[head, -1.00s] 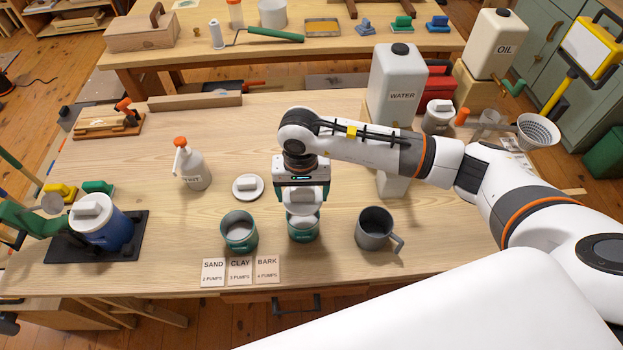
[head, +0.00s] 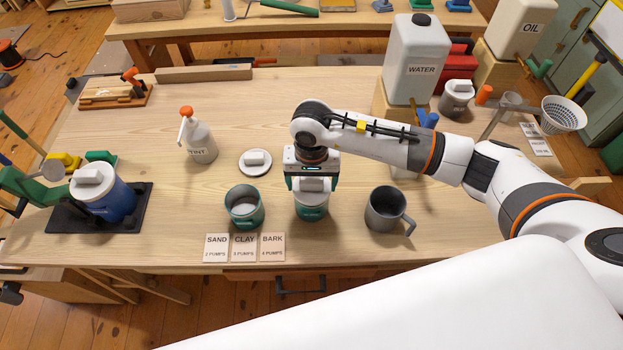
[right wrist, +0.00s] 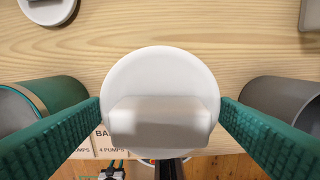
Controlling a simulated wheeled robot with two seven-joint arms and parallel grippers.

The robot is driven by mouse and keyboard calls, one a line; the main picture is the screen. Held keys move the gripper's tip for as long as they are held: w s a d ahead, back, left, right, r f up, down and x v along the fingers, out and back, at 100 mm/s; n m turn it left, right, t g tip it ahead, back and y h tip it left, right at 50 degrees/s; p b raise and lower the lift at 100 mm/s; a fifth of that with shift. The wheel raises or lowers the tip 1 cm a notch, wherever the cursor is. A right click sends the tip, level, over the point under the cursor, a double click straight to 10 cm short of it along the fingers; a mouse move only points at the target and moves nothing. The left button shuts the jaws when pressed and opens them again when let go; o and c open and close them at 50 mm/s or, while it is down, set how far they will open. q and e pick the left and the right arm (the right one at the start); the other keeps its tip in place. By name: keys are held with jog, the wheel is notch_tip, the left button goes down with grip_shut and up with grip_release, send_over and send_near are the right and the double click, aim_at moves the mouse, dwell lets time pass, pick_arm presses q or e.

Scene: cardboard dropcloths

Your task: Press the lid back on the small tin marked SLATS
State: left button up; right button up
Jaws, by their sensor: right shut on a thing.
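My right gripper (head: 312,184) points down over a small green tin (head: 312,208) near the table's front edge. It is shut on the block-shaped knob of a white round lid (head: 313,186). The lid appears level at the tin's mouth; whether it is fully seated I cannot tell. In the right wrist view the lid (right wrist: 160,85) fills the middle between the green fingers and hides most of the tin. I cannot read SLATS on the tin. My left gripper is not in view.
An open green tin (head: 245,208) stands close to the left, a grey mug (head: 387,210) close to the right. Another white lid (head: 255,162) lies behind. Label cards (head: 244,247) lie in front. A TINT bottle (head: 198,142) and WATER jug (head: 416,65) stand farther back.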

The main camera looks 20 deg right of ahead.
jog(key=shift+b, duration=0.7)
dwell(1.4)
jog(key=shift+f+b, duration=0.2)
jog(key=shift+b, duration=0.75)
dwell(0.8)
dwell(0.3)
jog(key=o, duration=0.9)
jog(key=shift+c, duration=0.2)
jog(key=shift+r, duration=0.15)
jog(key=shift+r+p, duration=1.35)
jog(key=shift+r, duration=2.1)
